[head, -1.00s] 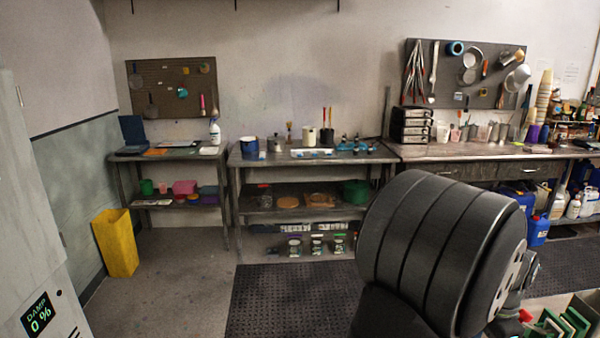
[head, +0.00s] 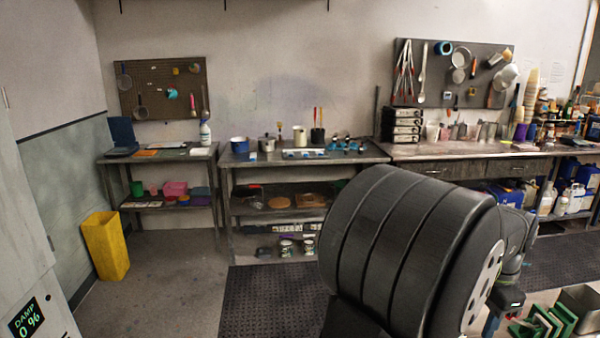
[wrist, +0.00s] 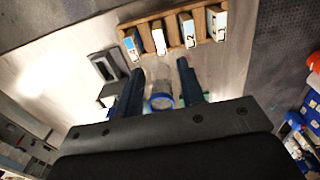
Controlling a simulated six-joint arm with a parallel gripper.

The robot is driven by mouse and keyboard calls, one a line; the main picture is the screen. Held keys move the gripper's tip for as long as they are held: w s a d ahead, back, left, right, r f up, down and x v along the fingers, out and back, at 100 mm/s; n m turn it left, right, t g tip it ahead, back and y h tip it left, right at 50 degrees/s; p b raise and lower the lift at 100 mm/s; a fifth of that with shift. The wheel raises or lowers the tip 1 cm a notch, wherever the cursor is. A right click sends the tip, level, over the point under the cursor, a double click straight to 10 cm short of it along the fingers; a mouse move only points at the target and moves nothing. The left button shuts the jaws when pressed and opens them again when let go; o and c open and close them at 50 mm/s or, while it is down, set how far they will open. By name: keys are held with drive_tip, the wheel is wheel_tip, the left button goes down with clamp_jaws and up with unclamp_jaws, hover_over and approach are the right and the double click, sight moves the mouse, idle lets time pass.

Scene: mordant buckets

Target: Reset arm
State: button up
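My gripper (wrist: 160,68) shows in the wrist view with its two dark fingers spread apart. A clear round vessel with a blue ring (wrist: 160,102) shows between and beyond the fingers. I see no finger closed on it, though its exact distance is unclear. A pale work surface lies below the fingers. In the head view my dark ribbed arm link fills the lower middle and right, and the gripper is not clearly seen there.
A wooden rack (wrist: 175,32) with several labelled blocks and a grey holder (wrist: 105,65) lie ahead of the fingers. A metal bin (head: 583,306) and green-edged pieces (head: 545,322) are at lower right. A yellow bin (head: 105,246) stands left; the floor beside it is clear.

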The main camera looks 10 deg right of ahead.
wheel_tip(320, 180, down, 11)
drive_tip(key=shift+f, duration=0.15)
drive_tip(key=r, duration=0.8)
drive_tip(key=shift+s+d+r, duration=0.1)
drive_tip(key=shift+s+r, duration=0.1)
drive_tip(key=shift+r, duration=0.15)
drive_tip(key=s+d+r, duration=0.1)
drive_tip(key=s, duration=1.1)
drive_tip(key=s+d+r, duration=0.1)
drive_tip(key=s+r, duration=0.1)
drive_tip(key=s, duration=1.1)
drive_tip(key=w+f, duration=0.3)
drive_tip(key=w+d+f, duration=0.1)
drive_tip(key=w+f, duration=0.2)
drive_tip(key=w, duration=0.1)
drive_tip(key=w+d+f, duration=0.1)
drive_tip(key=w+f, duration=0.2)
drive_tip(key=w, duration=0.1)
drive_tip(key=shift+w+f, duration=0.2)
drive_tip(key=shift+f, duration=0.65)
